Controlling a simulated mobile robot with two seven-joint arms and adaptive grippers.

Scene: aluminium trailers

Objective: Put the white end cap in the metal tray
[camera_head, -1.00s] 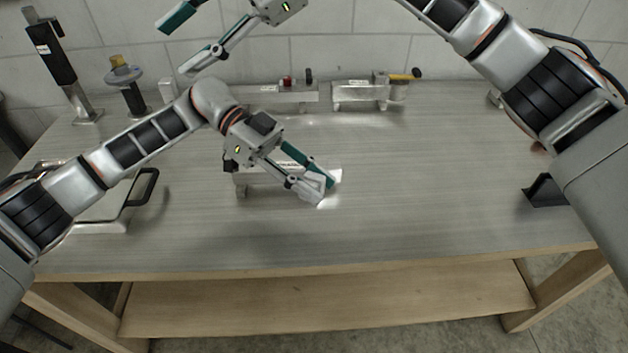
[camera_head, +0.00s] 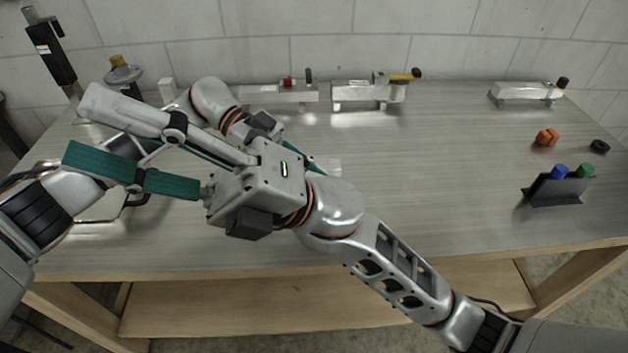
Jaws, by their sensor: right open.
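A small white upright block (camera_head: 167,91), which may be the white end cap, stands at the back left of the table. The metal tray (camera_head: 92,219) with a black handle is at the left; my arms hide most of it. My right gripper (camera_head: 76,128) is open and reaches across to the left, its fingers spread in front of the tray area. I see nothing between its fingers.
Aluminium trailers (camera_head: 365,95) stand along the back. A black holder (camera_head: 555,190) with blue and green caps, an orange piece (camera_head: 546,137) and a black ring (camera_head: 599,146) are at the right. A gold-topped stand (camera_head: 123,72) is at the back left. The table's centre right is clear.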

